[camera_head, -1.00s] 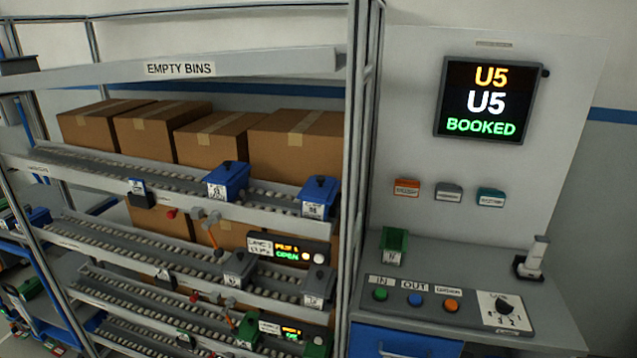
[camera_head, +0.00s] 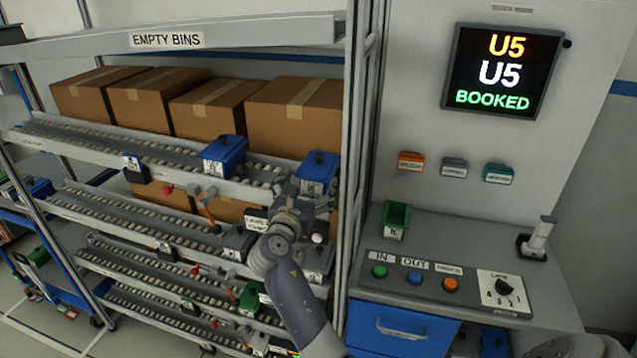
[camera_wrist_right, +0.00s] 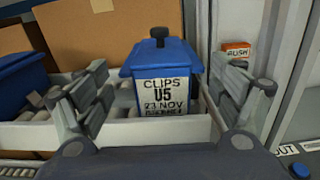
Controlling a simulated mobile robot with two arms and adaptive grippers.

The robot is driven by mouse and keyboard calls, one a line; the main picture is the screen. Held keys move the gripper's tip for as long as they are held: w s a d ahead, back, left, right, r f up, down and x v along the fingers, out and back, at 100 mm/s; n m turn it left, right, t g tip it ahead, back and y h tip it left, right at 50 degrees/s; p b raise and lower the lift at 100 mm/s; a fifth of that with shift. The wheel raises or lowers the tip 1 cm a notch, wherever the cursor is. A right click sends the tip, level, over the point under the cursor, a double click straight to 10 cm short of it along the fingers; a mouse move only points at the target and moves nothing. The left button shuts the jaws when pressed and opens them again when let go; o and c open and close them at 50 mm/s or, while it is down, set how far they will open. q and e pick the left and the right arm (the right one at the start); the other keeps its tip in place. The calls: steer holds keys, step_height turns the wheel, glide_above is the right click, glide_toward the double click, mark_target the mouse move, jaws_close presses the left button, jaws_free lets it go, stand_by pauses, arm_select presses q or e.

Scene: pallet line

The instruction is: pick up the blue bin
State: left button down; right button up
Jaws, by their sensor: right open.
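A blue bin (camera_head: 318,170) with a dark knob on its lid sits at the right end of the upper roller lane. In the right wrist view the blue bin (camera_wrist_right: 163,62) stands upright, its label reading "CLIPS U5 23 NOV". My right gripper (camera_head: 303,190) is just in front of it. In the right wrist view my right gripper (camera_wrist_right: 165,95) is open, one finger to each side of the bin's front, with nothing held. A second blue bin (camera_head: 224,155) stands to the left on the same lane. My left gripper is not in view.
A row of cardboard boxes (camera_head: 215,105) stands behind the upper lane. A rack post (camera_head: 357,150) rises close to the right of the bin. Grey bins sit on the lane below, partly behind my arm. A green bin (camera_head: 396,218) stands on the control desk (camera_head: 460,240).

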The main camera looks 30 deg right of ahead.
mark_target(316, 171)
steer(key=b+x, duration=0.3)
steer(key=x, duration=0.1)
steer(key=shift+f, duration=0.1)
steer(key=shift+w+d, duration=0.35)
steer(key=shift+d, duration=0.1)
steer(key=shift+s+a, duration=0.1)
steer(key=shift+s, duration=0.05)
steer(key=c, duration=1.8)
steer(key=shift+c, duration=0.3)
